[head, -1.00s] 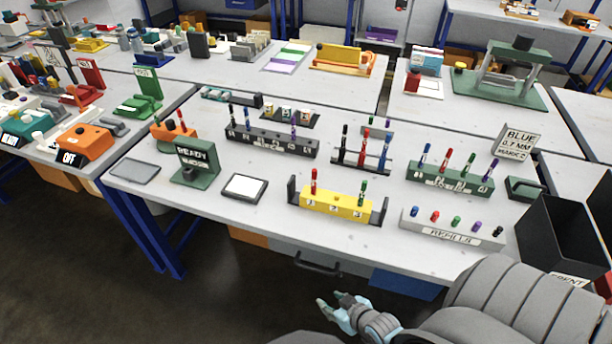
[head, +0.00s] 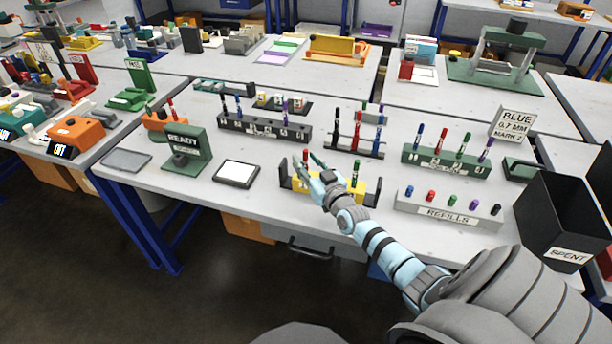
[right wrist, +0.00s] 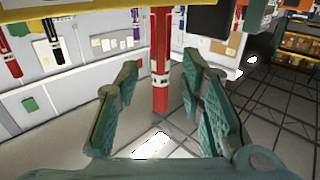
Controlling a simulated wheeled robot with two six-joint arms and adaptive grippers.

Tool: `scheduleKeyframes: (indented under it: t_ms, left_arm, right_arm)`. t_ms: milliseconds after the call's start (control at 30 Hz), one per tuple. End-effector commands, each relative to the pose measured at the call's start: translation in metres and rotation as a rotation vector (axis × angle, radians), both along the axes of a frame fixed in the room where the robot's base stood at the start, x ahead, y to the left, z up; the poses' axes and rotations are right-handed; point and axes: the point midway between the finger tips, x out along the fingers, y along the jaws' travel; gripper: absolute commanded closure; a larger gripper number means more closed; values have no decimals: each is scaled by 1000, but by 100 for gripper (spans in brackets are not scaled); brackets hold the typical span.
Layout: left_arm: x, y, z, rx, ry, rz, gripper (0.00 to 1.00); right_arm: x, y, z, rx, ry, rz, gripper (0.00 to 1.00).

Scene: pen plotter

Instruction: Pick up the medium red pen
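A red pen (head: 306,156) stands in the yellow block (head: 372,189) at the front of the table, with a green pen (head: 354,171) to its right. My right gripper (head: 308,161) is at the left part of the block and hides much of it and of the red pen. In the right wrist view the red pen (right wrist: 161,60) lies between the two spread fingers, with a gap on each side. The right gripper is open. Other red pens stand in the black rack (head: 357,130) and the green block (head: 464,145). I cannot tell the pens' size labels. My left gripper is not in view.
A refills block (head: 448,215) and a black spent bin (head: 555,235) are to the right. A dark pen block (head: 264,130) stands behind. The table's front edge is mostly clear.

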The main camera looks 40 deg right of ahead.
Motion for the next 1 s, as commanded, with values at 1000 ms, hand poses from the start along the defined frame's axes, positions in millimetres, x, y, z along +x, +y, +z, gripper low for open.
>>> scheduleKeyframes:
  t_ms: [1000]
  left_arm:
    - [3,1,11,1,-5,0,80]
  right_arm:
    - [9,0,17,0,1,2,100]
